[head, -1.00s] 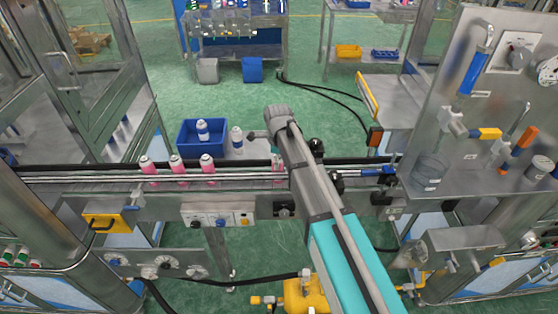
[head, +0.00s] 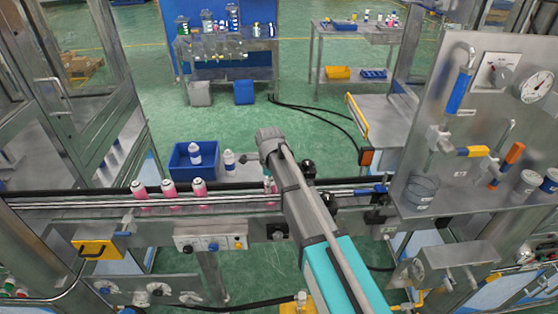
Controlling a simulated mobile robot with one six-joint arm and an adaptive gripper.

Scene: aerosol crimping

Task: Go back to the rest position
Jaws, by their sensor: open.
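My arm (head: 335,270) reaches from the bottom of the head view up over the conveyor (head: 230,202), its grey upper end (head: 268,138) beyond the belt. My gripper cannot be made out; it seems hidden behind the arm's own links. Several pink aerosol cans with white tops stand upright on the conveyor: a left one (head: 140,195), a middle one (head: 169,190), a right one (head: 199,188) and one partly hidden beside the arm (head: 268,183).
A blue bin (head: 180,176) behind the conveyor holds a white can (head: 195,153); another white can (head: 229,162) stands right of it. A steel gauge panel (head: 480,110) rises at right, a glazed cabinet (head: 90,70) at left. Green floor is clear behind the bin.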

